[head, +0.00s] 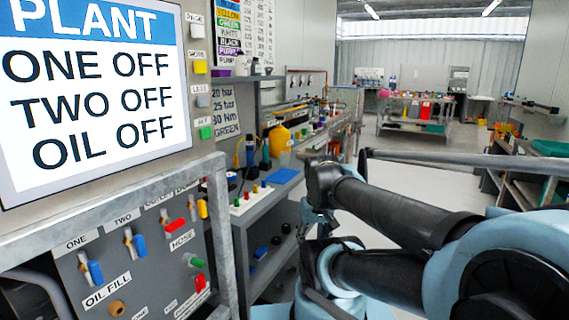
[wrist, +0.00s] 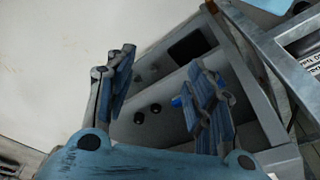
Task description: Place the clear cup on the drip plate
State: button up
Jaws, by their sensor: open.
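In the wrist view my gripper (wrist: 162,68) is open, with its two blue-padded fingers wide apart and nothing between them. In the head view my folded arm is at the right, and my gripper is mostly hidden behind its links. A small pale, see-through vessel (head: 285,158) stands on the bench beside a yellow jug; it may be the clear cup, but it is too small to be sure. I cannot pick out the drip plate for certain. No cup shows in the wrist view.
A grey bench (head: 262,203) holds a blue mat (head: 283,176), the yellow jug (head: 280,138) and a white block with coloured pegs (head: 250,200). The plant control panel (head: 135,255) and its metal frame stand close at left. Open floor (head: 405,170) lies beyond my arm.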

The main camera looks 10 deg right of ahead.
jog(key=shift+o, duration=0.9)
jog(key=shift+w+a+r, duration=0.1)
jog(key=shift+a+r, duration=0.1)
jog(key=shift+r, duration=0.05)
jog(key=w+a+r+n+t+y, duration=0.2)
jog(key=w+r+y, duration=0.15)
jog(key=w, duration=0.75)
jog(key=w+a+r+n+t+y, duration=0.15)
jog(key=w+r, duration=0.35)
jog(key=w, duration=0.5)
jog(key=n+t+y, duration=0.3)
jog(key=t, duration=0.4)
send_near(285, 153)
jog(key=w+a, duration=0.2)
jog(key=shift+a+f, duration=0.25)
jog(key=shift+f, duration=0.1)
jog(key=shift+x, duration=2.55)
jog(key=shift+s+a, duration=0.15)
jog(key=shift+a, duration=0.05)
jog(key=c, duration=1.1)
jog(key=shift+o, duration=0.2)
jog(key=shift+r, duration=0.1)
